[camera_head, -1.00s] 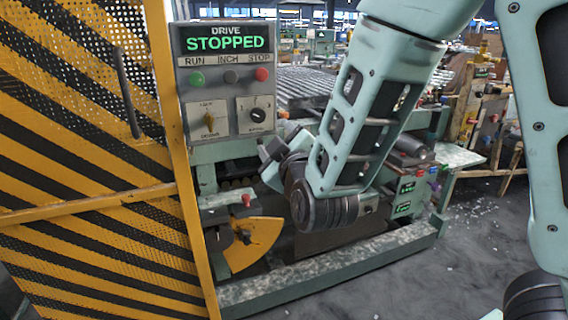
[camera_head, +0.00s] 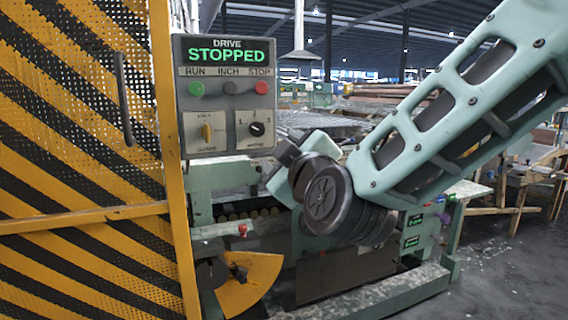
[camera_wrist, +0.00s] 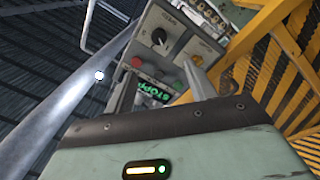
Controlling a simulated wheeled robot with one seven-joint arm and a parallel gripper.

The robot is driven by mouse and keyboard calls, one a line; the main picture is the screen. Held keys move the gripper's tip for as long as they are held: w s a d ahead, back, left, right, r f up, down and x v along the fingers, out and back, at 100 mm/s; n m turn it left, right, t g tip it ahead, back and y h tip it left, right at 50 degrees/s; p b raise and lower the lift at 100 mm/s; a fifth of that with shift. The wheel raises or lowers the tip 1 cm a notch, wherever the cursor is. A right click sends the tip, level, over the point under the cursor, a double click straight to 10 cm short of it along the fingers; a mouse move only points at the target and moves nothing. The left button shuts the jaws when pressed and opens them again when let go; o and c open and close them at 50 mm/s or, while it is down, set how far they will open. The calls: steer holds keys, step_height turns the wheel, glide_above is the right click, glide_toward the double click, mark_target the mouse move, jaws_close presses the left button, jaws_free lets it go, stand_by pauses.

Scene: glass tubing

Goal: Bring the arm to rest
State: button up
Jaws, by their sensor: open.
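My arm reaches in from the right in the head view, its wrist joint (camera_head: 335,200) in front of the machine, below and right of the control box (camera_head: 226,95). The fingers are hidden or too small to tell there. In the wrist view my gripper (camera_wrist: 162,70) is open, its two fingers apart with nothing held between them. Beyond the fingers the control box shows tilted, with its black knob (camera_wrist: 158,37), red button (camera_wrist: 137,62) and green-lettered display (camera_wrist: 153,93). In the head view the display (camera_head: 228,51) reads DRIVE STOPPED.
A yellow-and-black striped mesh guard (camera_head: 80,180) with a handle stands at the left. A yellow fan-shaped plate (camera_head: 250,280) sits low on the machine. The machine's base rail (camera_head: 390,295) runs along the front.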

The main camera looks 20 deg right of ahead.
stand_by(0.4)
steer(key=s+a+f+n+g+y, duration=0.1)
steer(key=s+a+f+g+y, duration=0.6)
steer(key=a+f, duration=0.45)
steer(key=s+d+f+m+g+h, duration=0.1)
steer(key=s+d+f+g+h, duration=0.2)
steer(key=s+f+g, duration=0.45)
steer(key=s+d+f+m+g+h, duration=0.1)
steer(key=s+d+f+g+h, duration=0.25)
steer(key=s, duration=0.75)
step_height(320, 180, up, 21)
steer(key=p, duration=2)
steer(key=shift+w+a+f+g+y+p, duration=0.2)
steer(key=shift+w+g+y+p, duration=0.1)
steer(key=shift+w+y+p, duration=0.05)
